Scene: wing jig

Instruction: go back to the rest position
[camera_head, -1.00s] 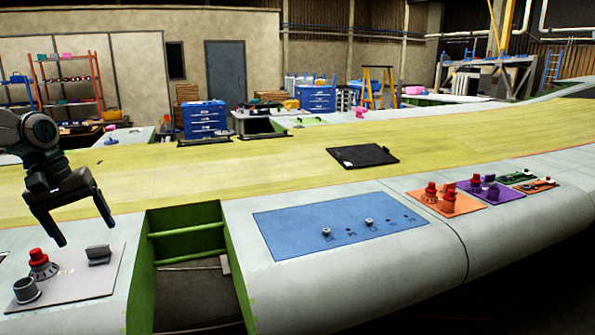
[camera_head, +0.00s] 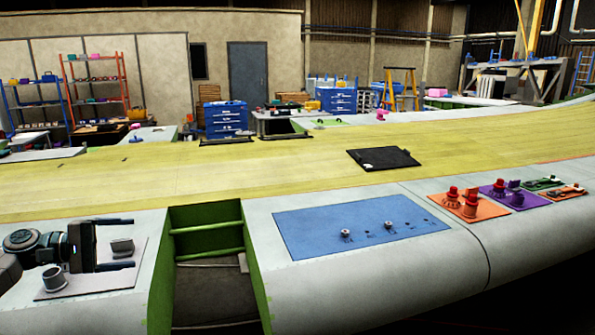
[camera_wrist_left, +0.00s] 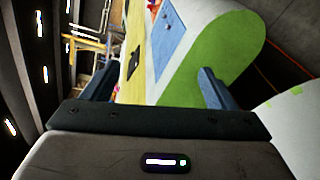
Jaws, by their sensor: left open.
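My left gripper (camera_head: 131,243) is at the left of the head view, over or in front of the grey mat (camera_head: 100,284). Its two fingers are spread, point to the right and hold nothing. The left wrist view shows the same open fingers (camera_wrist_left: 155,82) with the wing and the hall beyond, seen tilted. A grey cup-like part (camera_head: 54,279) stands on the mat below the gripper. A small grey block (camera_head: 122,247) shows between the fingers; I cannot tell how close it is. My right gripper is in neither view.
Right of the mat is an open green-walled bay (camera_head: 208,230) in the wing. A blue panel (camera_head: 330,225) with small fittings lies beyond it. Orange (camera_head: 455,207) and purple (camera_head: 520,200) mats hold red and purple parts. A black plate (camera_head: 383,158) lies on the yellow surface.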

